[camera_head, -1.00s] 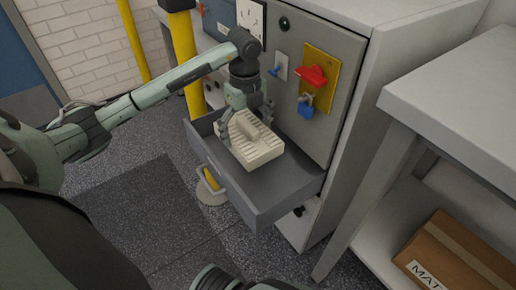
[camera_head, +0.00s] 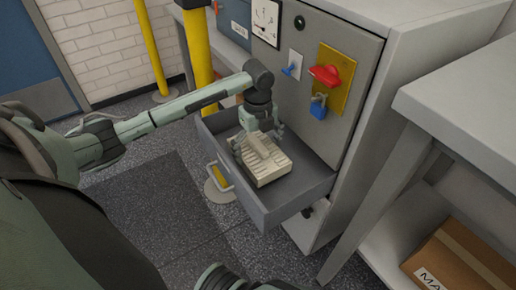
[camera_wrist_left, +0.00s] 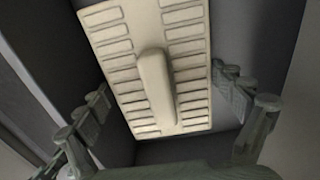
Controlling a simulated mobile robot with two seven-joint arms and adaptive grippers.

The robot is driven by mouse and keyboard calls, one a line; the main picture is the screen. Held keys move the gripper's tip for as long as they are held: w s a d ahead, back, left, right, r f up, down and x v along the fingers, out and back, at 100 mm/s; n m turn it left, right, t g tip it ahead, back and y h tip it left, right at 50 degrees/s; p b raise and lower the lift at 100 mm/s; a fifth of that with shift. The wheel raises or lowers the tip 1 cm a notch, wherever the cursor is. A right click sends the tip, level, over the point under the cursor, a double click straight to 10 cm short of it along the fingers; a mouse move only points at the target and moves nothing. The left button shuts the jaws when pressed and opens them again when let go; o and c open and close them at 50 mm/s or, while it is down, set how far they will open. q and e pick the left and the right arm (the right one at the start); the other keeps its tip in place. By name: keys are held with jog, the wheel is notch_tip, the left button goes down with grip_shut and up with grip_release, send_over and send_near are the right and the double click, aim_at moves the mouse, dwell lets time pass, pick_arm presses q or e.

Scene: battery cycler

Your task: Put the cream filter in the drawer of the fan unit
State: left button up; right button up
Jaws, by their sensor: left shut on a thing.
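The cream filter (camera_head: 268,172), a ribbed block with a raised bar handle, is within the open drawer (camera_head: 310,190) of the grey fan unit (camera_head: 345,130), low between its walls. It looks slightly tilted; I cannot tell whether it touches the drawer floor. My left gripper (camera_head: 260,139) comes down from above and is shut on the filter. In the left wrist view the filter (camera_wrist_left: 115,40) fills the upper middle, with the gripper's fingers (camera_wrist_left: 165,108) on either side. My right gripper is not in view.
The fan unit's front has a red knob (camera_head: 325,75), a blue padlock (camera_head: 318,108) and a gauge (camera_head: 266,20). A yellow post (camera_head: 198,60) stands behind the drawer. A grey table (camera_head: 470,90) with a cardboard box (camera_head: 462,262) on its shelf is at right.

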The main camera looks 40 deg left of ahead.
aim_at(258, 143)
pick_arm(q)
jog(key=shift+f, duration=0.35)
jog(key=o, duration=1)
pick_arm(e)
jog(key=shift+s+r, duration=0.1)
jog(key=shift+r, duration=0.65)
pick_arm(q)
jog(key=shift+r, duration=0.55)
jog(key=shift+w+r, duration=0.1)
jog(key=shift+r, duration=0.5)
notch_tip(258, 143, up, 11)
jog(key=shift+p, duration=0.35)
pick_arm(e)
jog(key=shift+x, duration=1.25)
pick_arm(q)
jog(key=shift+d, duration=0.1)
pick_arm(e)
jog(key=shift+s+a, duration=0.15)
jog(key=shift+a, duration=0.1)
